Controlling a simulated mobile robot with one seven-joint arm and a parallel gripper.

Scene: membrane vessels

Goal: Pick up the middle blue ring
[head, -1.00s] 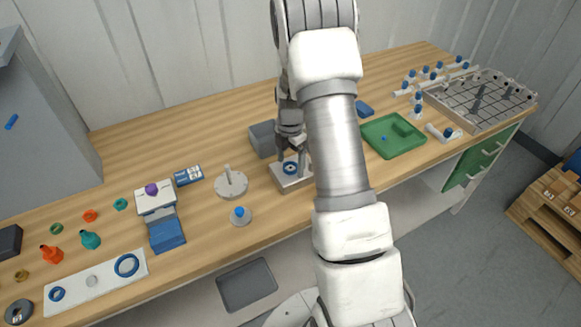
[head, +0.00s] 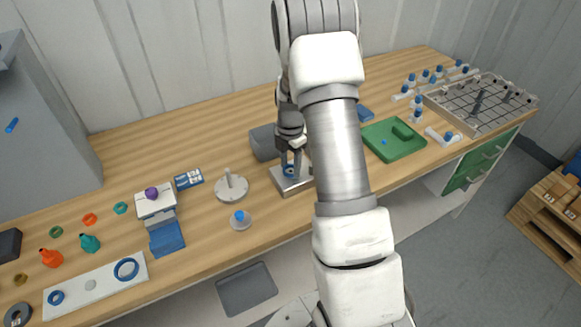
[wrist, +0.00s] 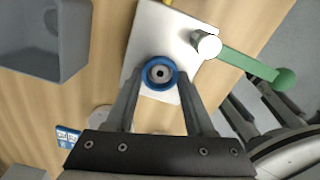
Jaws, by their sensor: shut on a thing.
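The blue ring (wrist: 176,76) sits around a dark grey round core on a pale metal plate (wrist: 140,45) in the wrist view. My gripper (wrist: 160,82) has its two fingers on opposite sides of the ring, shut on it. In the head view my gripper (head: 291,166) reaches down to the same plate (head: 283,184), and the ring (head: 289,170) shows partly between the fingers. Whether the ring is lifted off the plate cannot be told. Two other blue rings, a large one (head: 126,279) and a small one (head: 57,298), lie on a white strip at the left.
A grey open box (wrist: 45,45) stands beside the plate. A metal post with a green handle (wrist: 250,65) rises at the plate's other side. A round disc with a peg (head: 232,188) and a green tray (head: 394,146) are nearby on the wooden bench.

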